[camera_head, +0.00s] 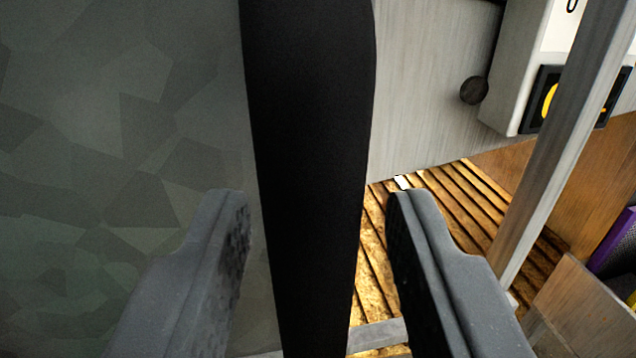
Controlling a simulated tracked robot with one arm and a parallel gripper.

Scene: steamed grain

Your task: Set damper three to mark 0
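My gripper (318,215) is open, with one grey finger on each side of a long black bar (312,110). The bar runs from the top edge down between the fingers. A gap shows between the bar and each finger, wider on the right. I cannot tell whether the bar is a damper handle. No damper number is readable. At the top right, a white box (530,50) bears a partly cut-off mark that looks like 0. A black and yellow label (543,100) is on it, and a dark round knob (474,90) is beside it.
A dull green-grey faceted surface (110,130) fills the left side. A slanted grey metal post (565,130) stands at the right. Behind lie a slatted brown floor (450,205), wooden panels (585,190) and a purple object (615,243) at the right edge.

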